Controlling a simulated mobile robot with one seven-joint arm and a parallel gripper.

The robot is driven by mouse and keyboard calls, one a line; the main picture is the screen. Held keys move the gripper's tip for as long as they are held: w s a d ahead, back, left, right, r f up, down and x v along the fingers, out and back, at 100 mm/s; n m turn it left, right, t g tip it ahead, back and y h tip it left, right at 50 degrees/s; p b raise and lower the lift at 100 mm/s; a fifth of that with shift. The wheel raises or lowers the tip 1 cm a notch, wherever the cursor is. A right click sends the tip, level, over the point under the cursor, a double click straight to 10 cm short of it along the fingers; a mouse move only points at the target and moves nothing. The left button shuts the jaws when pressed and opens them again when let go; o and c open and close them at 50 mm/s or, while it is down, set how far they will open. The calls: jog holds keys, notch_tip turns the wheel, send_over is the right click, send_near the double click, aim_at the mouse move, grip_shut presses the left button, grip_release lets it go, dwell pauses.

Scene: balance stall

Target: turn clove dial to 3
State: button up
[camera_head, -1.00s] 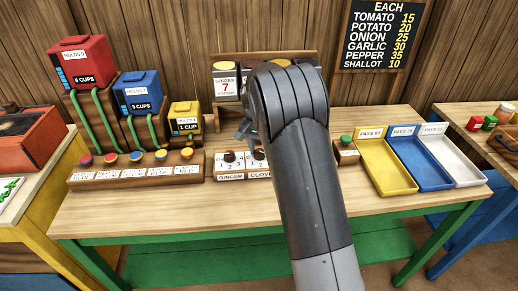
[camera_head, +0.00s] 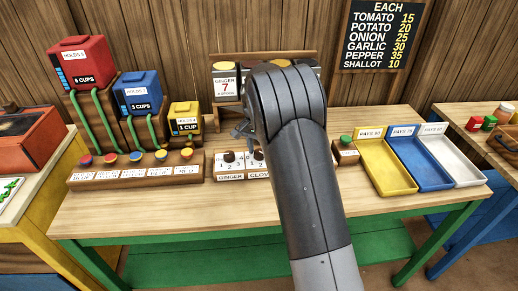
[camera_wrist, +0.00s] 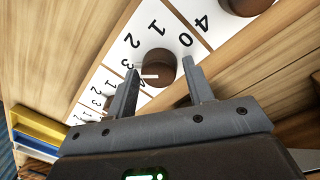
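The clove dial (camera_head: 257,155) is a dark brown round knob on a white numbered plate, partly hidden by my arm in the head view. In the wrist view a brown dial (camera_wrist: 158,66), apparently the clove one, sits between the fingertips of my gripper (camera_wrist: 161,69). The fingers are open, one on each side, with a gap visible at least on the right. A short white mark shows on the dial's lower left side; which number it points at is unclear. In the head view my gripper (camera_head: 243,131) is just above the dials, mostly behind my arm.
The ginger dial (camera_head: 229,156) is close on the left. A row of coloured buttons (camera_head: 135,157) stands further left. A green button (camera_head: 346,139) and yellow (camera_head: 388,185), blue and white trays are to the right. The counter's front (camera_head: 180,219) is clear.

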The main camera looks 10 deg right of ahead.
aim_at(257, 150)
jog(key=shift+o, duration=0.9)
notch_tip(257, 150, up, 11)
jog(key=shift+w+a, duration=0.25)
jog(key=shift+a, duration=0.1)
jog(key=shift+f, duration=0.1)
